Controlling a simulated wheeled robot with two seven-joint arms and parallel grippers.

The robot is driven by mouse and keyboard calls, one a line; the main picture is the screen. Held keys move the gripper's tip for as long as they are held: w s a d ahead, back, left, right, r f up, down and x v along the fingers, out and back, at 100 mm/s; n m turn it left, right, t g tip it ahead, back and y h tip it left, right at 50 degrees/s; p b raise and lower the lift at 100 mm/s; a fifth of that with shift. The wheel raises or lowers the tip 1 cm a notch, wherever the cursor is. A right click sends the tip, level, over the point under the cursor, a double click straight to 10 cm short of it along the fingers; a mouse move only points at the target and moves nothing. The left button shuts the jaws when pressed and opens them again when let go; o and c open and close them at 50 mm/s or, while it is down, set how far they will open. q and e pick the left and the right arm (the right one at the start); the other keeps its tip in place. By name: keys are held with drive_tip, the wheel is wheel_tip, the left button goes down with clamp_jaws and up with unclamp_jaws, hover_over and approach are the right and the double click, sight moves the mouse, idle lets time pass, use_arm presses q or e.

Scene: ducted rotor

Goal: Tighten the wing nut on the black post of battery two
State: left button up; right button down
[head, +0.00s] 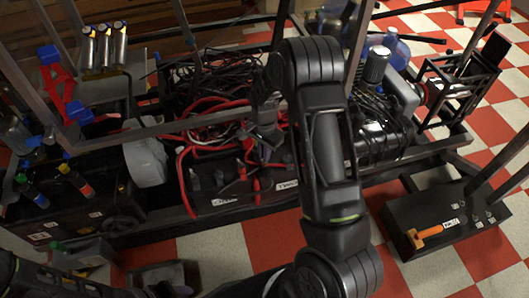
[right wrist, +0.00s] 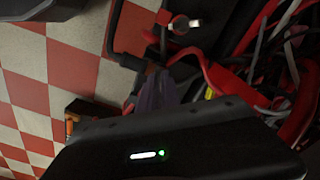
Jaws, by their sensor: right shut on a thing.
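Battery two, a black box with a white TWO label (head: 287,184), sits in the black frame near the middle of the head view. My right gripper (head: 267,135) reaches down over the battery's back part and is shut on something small. The wing nut and the black post are hidden by the gripper and the dark clutter, so I cannot make out their contact. In the right wrist view, grey-purple finger shapes (right wrist: 155,97) show beyond the dark gripper body. My left arm lies at the bottom left of the head view; its jaws cannot be made out.
Another labelled black battery (head: 225,199) stands just left of battery two. Red cables (head: 186,172) loop over and around the batteries, with black cables behind. A low black platform (head: 455,248) with an orange-handled tool (head: 424,236) is at right. Upright frame bars limit room.

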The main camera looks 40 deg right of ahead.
drive_tip(key=m, duration=0.2)
drive_tip(key=m+p, duration=0.1)
drive_tip(key=m, duration=0.1)
drive_tip(key=shift+w+r, duration=0.15)
drive_tip(key=shift+r, duration=0.05)
drive_tip(key=shift+m+p, duration=0.7)
drive_tip(key=shift+m, duration=0.9)
drive_tip(key=c, duration=1.6)
unclamp_jaws()
drive_tip(key=shift+f, duration=0.1)
drive_tip(key=shift+o, duration=0.2)
wheel_tip(320, 180, up, 8)
drive_tip(key=shift+f+p, duration=0.1)
drive_tip(key=shift+p, duration=0.6)
